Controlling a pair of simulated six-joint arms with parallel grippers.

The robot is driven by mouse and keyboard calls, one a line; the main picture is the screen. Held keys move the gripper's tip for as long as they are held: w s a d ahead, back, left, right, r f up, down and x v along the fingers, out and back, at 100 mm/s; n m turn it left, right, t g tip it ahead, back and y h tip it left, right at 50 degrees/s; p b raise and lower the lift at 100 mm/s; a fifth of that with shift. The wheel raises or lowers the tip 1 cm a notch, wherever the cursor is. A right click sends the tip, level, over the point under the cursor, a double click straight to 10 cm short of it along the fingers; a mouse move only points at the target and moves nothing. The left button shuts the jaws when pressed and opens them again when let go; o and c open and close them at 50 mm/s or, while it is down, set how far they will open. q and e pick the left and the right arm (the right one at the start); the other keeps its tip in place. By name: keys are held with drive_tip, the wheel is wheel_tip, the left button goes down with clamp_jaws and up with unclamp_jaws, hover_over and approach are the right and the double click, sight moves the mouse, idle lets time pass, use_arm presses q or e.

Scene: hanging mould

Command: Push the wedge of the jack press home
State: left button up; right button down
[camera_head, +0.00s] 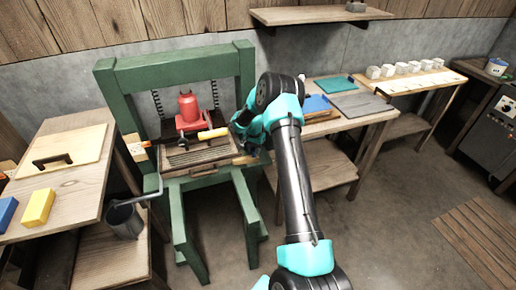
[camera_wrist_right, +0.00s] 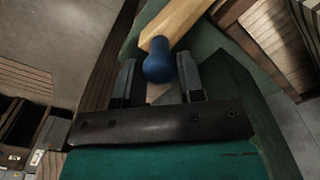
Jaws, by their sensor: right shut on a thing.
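The green jack press (camera_head: 110,90) stands against the wall, with a red jack (camera_head: 188,108) on its ribbed bed (camera_head: 190,158). A light yellow bar (camera_head: 213,133) lies level in front of the jack. My right gripper (camera_head: 238,126) is at the right side of the press, at that bar's right end. In the right wrist view, a pale wooden bar (camera_wrist_right: 178,25) with a round blue end (camera_wrist_right: 159,67) reaches between my fingers, which are shut on the blue end. It looks like the wedge's handle, but its far part is out of view. My left gripper is not in view.
The right bench (camera_head: 345,122) holds teal and grey plates.

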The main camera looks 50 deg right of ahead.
drive_tip(key=shift+w+a, duration=0.1)
drive_tip(key=shift+a, duration=0.05)
drive_tip(key=c, duration=0.8)
unclamp_jaws()
drive_tip(key=shift+w+a, duration=0.1)
drive_tip(key=shift+o, duration=0.2)
drive_tip(key=shift+r, duration=0.1)
wheel_tip(320, 180, up, 17)
drive_tip(key=shift+r, duration=0.15)
